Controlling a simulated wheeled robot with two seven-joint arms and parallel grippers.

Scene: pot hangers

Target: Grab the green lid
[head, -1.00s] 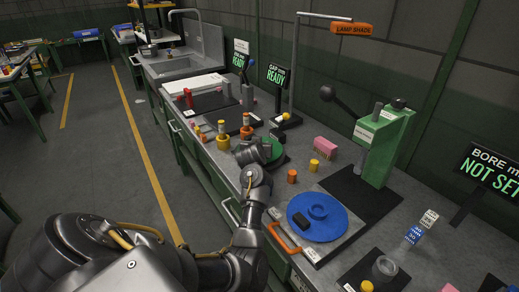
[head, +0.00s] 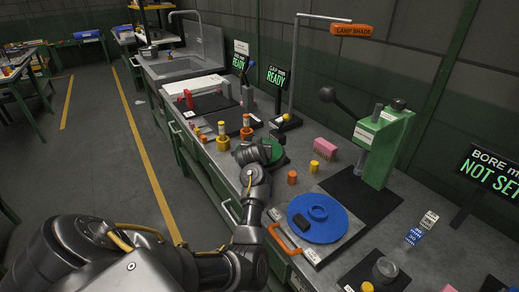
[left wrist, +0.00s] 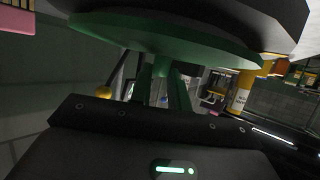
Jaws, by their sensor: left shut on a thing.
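The green lid (head: 277,149) is a flat green disc on the bench, partly hidden behind my left gripper (head: 265,153) in the head view. In the left wrist view the lid (left wrist: 205,42) spans the top of the picture, close to the gripper, with a dark thick body behind it. My left gripper (left wrist: 161,85) is shut on the lid's grip, below the disc in that picture. The exact contact is dark and hard to make out. My right gripper is not in view.
A blue disc (head: 322,232) on a grey plate and an orange handle (head: 284,240) lie nearer on the bench. Orange (head: 292,177) and yellow (head: 314,167) cylinders and a pink block (head: 325,148) stand to the right. A green press (head: 381,145) stands farther right.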

